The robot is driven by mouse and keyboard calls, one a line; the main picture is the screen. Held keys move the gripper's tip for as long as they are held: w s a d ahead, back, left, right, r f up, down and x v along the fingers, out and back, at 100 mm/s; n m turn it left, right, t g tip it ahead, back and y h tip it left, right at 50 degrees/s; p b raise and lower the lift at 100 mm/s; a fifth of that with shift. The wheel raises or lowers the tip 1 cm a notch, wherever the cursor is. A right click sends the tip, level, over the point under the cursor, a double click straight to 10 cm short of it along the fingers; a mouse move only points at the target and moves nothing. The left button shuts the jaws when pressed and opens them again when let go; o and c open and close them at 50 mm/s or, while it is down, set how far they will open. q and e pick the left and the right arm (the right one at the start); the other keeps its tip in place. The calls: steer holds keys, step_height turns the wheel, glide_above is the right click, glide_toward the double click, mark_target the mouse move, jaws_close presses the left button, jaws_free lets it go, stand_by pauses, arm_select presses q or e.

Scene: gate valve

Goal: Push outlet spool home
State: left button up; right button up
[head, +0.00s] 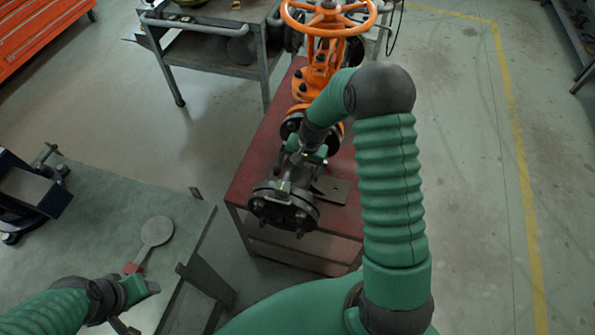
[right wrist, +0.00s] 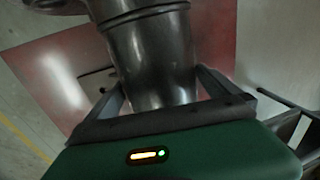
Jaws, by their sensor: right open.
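The outlet spool (head: 286,200) is a dark metal pipe piece with a bolted flange at its near end. It lies in line with the orange gate valve (head: 318,75) on the red stand. My right gripper (head: 297,162) is over the spool's middle. In the right wrist view the spool's dark pipe (right wrist: 150,55) passes between the open fingers of the right gripper (right wrist: 163,88). My arm and gripper partly cover the joint between spool and valve, so I cannot tell if there is a gap. My left gripper (head: 138,292) is at the lower left over the green bench, its fingers unclear.
The red stand (head: 252,165) carries valve and spool. A round grey paddle with a red end (head: 157,231) lies on the green bench (head: 95,200). A dark vise-like tool (head: 35,190) is at the left. A grey cart (head: 210,45) stands behind.

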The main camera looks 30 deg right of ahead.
steer(key=shift+w+a+f, duration=0.1)
steer(key=shift+f, duration=0.5)
steer(key=shift+w+a+f, duration=0.1)
steer(key=shift+f, duration=0.45)
steer(key=shift+d, duration=0.1)
